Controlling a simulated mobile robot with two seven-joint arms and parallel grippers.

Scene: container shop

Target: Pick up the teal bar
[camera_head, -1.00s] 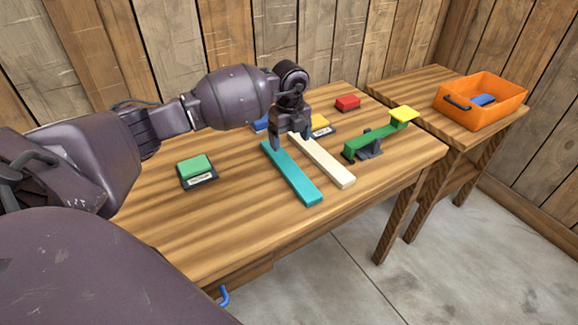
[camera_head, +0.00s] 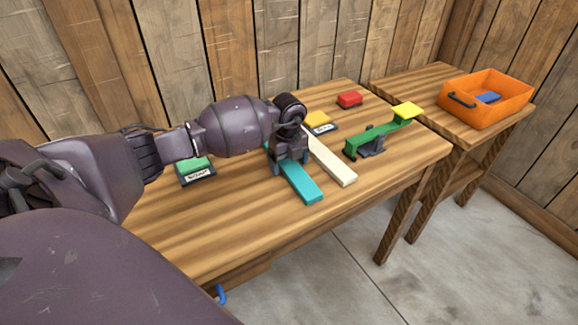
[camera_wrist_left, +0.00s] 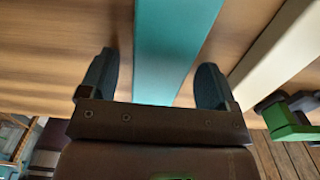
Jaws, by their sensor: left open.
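The teal bar (camera_head: 302,186) lies flat on the wooden table, its near end showing in the head view and its middle hidden by my gripper. My left gripper (camera_head: 289,168) is over the bar, pointing down. In the left wrist view the teal bar (camera_wrist_left: 169,50) runs between the two spread fingers of my left gripper (camera_wrist_left: 160,88), with a gap on each side. The gripper is open and holds nothing. I cannot tell its exact height above the table. My right gripper is not in view.
A cream bar (camera_head: 332,163) lies close to the right of the teal bar. A green balance beam (camera_head: 378,138) with a yellow end stands further right. Yellow (camera_head: 317,118), red (camera_head: 349,99) and green (camera_head: 195,165) blocks sit around. An orange crate (camera_head: 487,112) stands on a second table.

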